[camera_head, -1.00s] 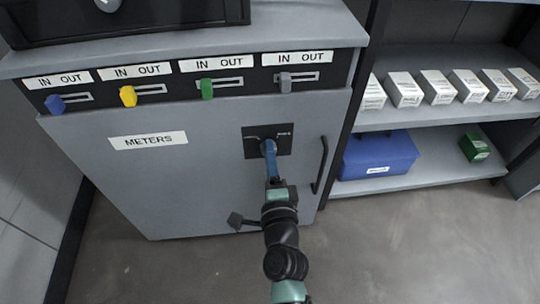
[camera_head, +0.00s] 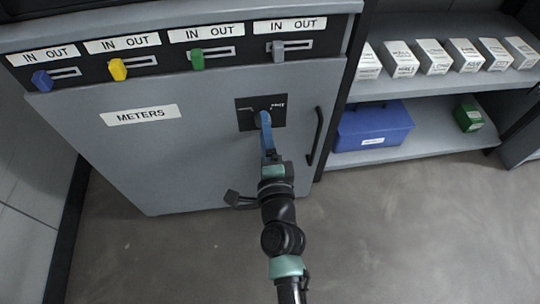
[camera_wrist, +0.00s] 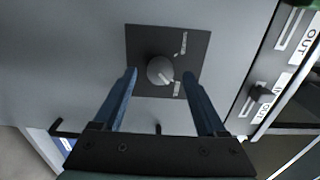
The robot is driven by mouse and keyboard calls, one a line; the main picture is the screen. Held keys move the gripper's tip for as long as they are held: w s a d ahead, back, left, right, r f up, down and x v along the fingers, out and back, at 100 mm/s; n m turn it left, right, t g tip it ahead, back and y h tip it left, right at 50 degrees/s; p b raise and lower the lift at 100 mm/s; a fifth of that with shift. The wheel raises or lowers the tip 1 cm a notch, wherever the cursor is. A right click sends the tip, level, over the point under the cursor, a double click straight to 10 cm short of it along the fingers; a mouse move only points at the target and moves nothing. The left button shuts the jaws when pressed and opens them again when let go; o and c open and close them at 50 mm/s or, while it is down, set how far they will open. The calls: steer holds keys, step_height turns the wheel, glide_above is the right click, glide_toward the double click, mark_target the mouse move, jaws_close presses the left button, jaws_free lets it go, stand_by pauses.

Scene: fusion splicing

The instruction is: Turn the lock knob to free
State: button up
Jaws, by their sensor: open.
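The lock knob (camera_wrist: 158,70) is a round grey knob on a dark square plate (camera_wrist: 140,42) in the wrist view. A pale pointer line on it points to the lower right, towards a short label; a longer label is at the upper right. Both are too small to read surely. My gripper (camera_wrist: 160,75) is open, with one blue finger on each side of the knob and visible gaps between. In the head view the plate (camera_head: 246,118) is on the cabinet front, and my gripper (camera_head: 265,118) reaches it, hiding most of the knob.
The grey cabinet (camera_head: 180,155) has a METERS label and a black handle (camera_head: 315,136) right of the plate. Above are blue, yellow, green and grey sliders in IN/OUT slots. A shelf at right holds white boxes, a blue case (camera_head: 372,128) and a green box (camera_head: 469,118).

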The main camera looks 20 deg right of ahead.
steer(key=v, duration=1.1)
steer(key=shift+s, duration=0.4)
steer(key=shift+a, duration=0.1)
